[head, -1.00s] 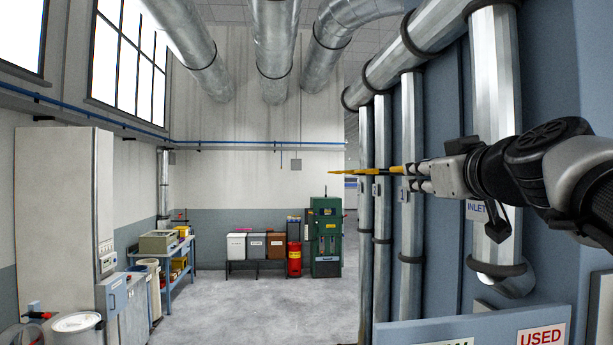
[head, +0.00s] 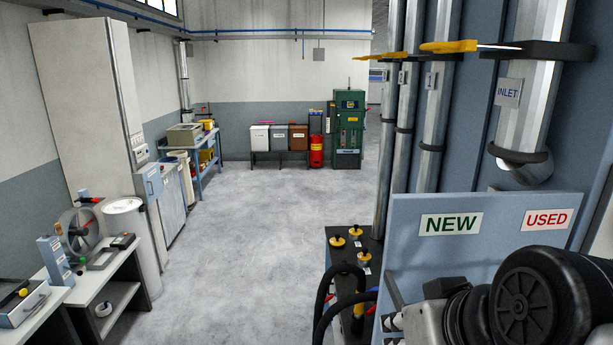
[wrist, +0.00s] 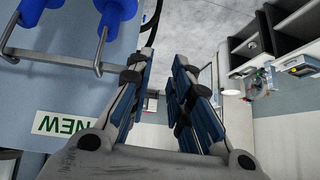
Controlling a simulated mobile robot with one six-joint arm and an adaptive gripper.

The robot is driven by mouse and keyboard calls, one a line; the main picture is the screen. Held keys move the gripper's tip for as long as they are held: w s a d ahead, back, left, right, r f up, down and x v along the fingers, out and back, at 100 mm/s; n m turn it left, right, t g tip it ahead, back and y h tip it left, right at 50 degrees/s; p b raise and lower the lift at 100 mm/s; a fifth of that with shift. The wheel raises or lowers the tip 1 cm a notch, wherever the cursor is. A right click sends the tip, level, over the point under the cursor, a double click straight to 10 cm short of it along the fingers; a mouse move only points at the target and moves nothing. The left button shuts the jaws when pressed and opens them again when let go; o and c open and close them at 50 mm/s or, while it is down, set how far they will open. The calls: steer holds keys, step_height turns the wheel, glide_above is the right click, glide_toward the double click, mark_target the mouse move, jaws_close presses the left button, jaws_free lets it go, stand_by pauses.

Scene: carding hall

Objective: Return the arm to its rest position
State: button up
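My arm folds low at the lower right of the head view, its black joint (head: 530,300) in front of the blue panel. My gripper (head: 392,331) points left there, partly cut off by the bottom edge. In the wrist view my gripper (wrist: 162,62) shows two blue-padded fingers with a clear gap and nothing between them. The blue panel (head: 410,260) carries a NEW sign (head: 450,223) and a USED sign (head: 547,219). The NEW sign also shows upside down in the wrist view (wrist: 66,125), left of the fingers.
Yellow handles (head: 468,46) stick out from the pipes above the panel. Blue-ended metal hooks (wrist: 65,57) sit close left of my fingers. A dark cabinet with yellow knobs (head: 345,255) and black hoses stands left of the panel. The floor (head: 255,240) is clear.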

steer(key=s+f+g+h, duration=0.1)
steer(key=s+f+g, duration=0.1)
steer(key=s+f, duration=0.55)
step_height(320, 180, down, 30)
steer(key=s+d+g+b, duration=0.1)
steer(key=s+b, duration=0.1)
steer(key=b, duration=2.4)
steer(key=shift+s+d+r+m, duration=0.15)
steer(key=shift+s+d+m, duration=0.05)
steer(key=shift+m, duration=0.2)
steer(key=shift+s, duration=0.1)
